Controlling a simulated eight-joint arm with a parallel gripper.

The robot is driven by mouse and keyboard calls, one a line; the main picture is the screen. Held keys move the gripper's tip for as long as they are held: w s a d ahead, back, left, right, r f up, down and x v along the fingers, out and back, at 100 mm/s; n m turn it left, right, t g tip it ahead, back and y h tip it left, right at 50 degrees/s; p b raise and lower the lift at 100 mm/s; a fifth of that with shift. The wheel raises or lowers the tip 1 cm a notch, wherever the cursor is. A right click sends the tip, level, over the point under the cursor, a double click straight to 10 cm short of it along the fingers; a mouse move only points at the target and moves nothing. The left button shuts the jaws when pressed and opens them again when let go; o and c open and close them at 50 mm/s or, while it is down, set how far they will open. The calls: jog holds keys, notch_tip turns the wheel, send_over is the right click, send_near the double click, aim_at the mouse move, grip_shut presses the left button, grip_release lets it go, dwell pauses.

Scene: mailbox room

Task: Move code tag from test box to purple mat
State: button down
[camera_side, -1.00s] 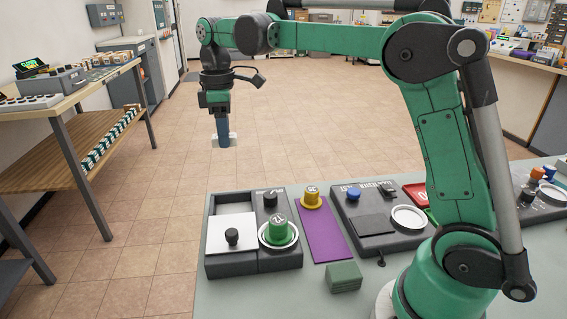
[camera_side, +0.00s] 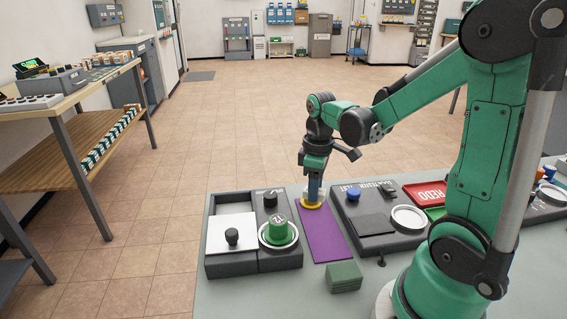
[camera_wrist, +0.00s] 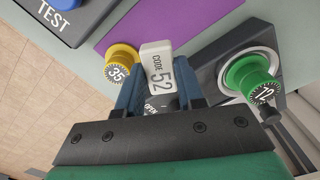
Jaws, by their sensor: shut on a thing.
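My gripper (camera_side: 314,196) is over the far end of the purple mat (camera_side: 323,237), its blue fingers pointing down. It is shut on the code tag (camera_wrist: 158,62), a white tag marked "CODE 52", best seen in the wrist view. In the side view the tag is hard to make out. A yellow round piece marked "35" (camera_wrist: 119,66) is close beside the tag, on the mat's far end. I cannot tell whether the tag touches the mat. The dark test box (camera_side: 384,240), labelled "TEST" in the wrist view (camera_wrist: 50,22), stands right of the mat in the side view.
Left of the mat, a dark box (camera_side: 280,265) carries a green piece marked "12" (camera_side: 278,231) and black knobs. A green block (camera_side: 344,277) stands near the mat's front end. The mat's middle and front are clear.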

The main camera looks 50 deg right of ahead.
aim_at(321, 224)
jog(key=shift+s+f, duration=0.6)
jog(key=shift+s, duration=0.35)
jog(key=shift+f, duration=2.05)
jog(key=shift+f, duration=0.1)
jog(key=shift+f, duration=0.4)
jog(key=shift+f, duration=0.1)
jog(key=shift+c, duration=1.1)
grip_release()
